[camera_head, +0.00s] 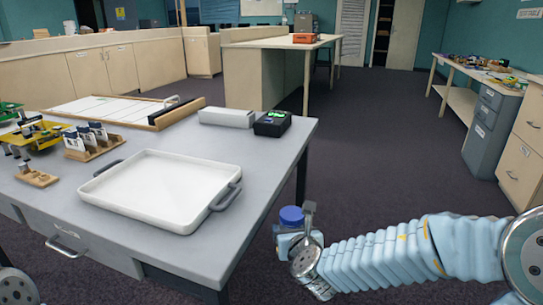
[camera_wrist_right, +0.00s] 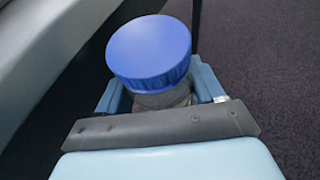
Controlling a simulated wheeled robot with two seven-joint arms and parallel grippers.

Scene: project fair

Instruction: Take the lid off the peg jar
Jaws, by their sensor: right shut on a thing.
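The peg jar (camera_wrist_right: 165,98) has a round blue lid (camera_wrist_right: 150,45) on top. In the right wrist view the jar's greyish body sits between the two light-blue fingers of my right gripper (camera_wrist_right: 160,92), mostly hidden below the lid. The lid looks a little tilted in that view. In the head view my right gripper (camera_head: 291,238) holds the jar off the table, over the floor to the right of the table's front corner. The blue lid (camera_head: 291,215) shows there above the fingers. My left gripper is not in view.
A grey table (camera_head: 270,150) bears a white tray (camera_head: 160,188) with dark handles, a wooden rack (camera_head: 95,150), a white board (camera_head: 115,111), a grey-white box (camera_head: 227,117) and a black device (camera_head: 272,124). The floor (camera_head: 400,165) right of the table is clear.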

